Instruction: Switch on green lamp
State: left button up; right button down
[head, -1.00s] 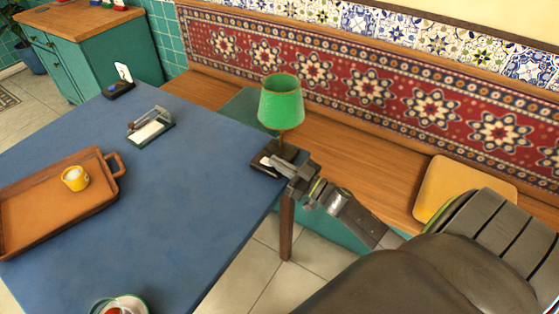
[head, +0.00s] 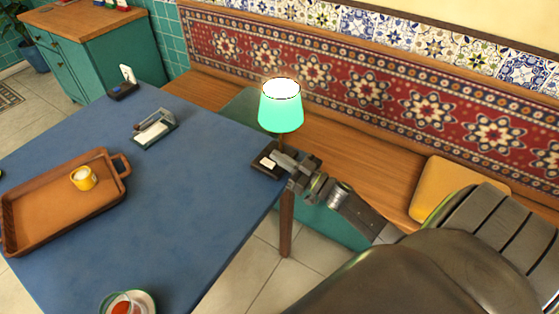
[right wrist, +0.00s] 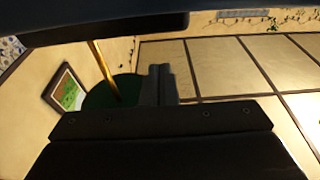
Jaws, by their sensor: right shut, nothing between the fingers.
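The green lamp (head: 281,112) stands on a dark base (head: 262,168) at the table's far right corner. Its shade glows bright turquoise with a white top, so it is lit. A small pale piece (head: 268,163) shows on the base. My right gripper (head: 278,159) is shut and empty, its tips over the base or touching it; I cannot tell which. In the right wrist view the shut fingers (right wrist: 158,85) are beside a thin gold stem (right wrist: 104,70) and a dark green round shape (right wrist: 108,92). My left gripper is not in view.
The blue table (head: 180,215) has a wooden tray (head: 40,212) with a yellow cup (head: 83,178), a small stand (head: 154,134), and a saucer with a glass (head: 126,302) at the front. A wooden bench (head: 350,160) runs behind. The table's middle is clear.

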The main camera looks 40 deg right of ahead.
jog(key=shift+s+d+f+b, duration=0.2)
jog(key=shift+s+f+b, duration=0.15)
jog(key=shift+s+b, duration=0.15)
jog(key=shift+s+d+f+b, duration=0.2)
jog(key=shift+s+f+b, duration=0.2)
jog(key=shift+s, duration=0.2)
jog(key=f+b+v, duration=0.1)
jog(key=v, duration=0.6)
jog(key=shift+f+b, duration=0.15)
jog(key=shift+b, duration=0.15)
jog(key=shift+w+d, duration=0.1)
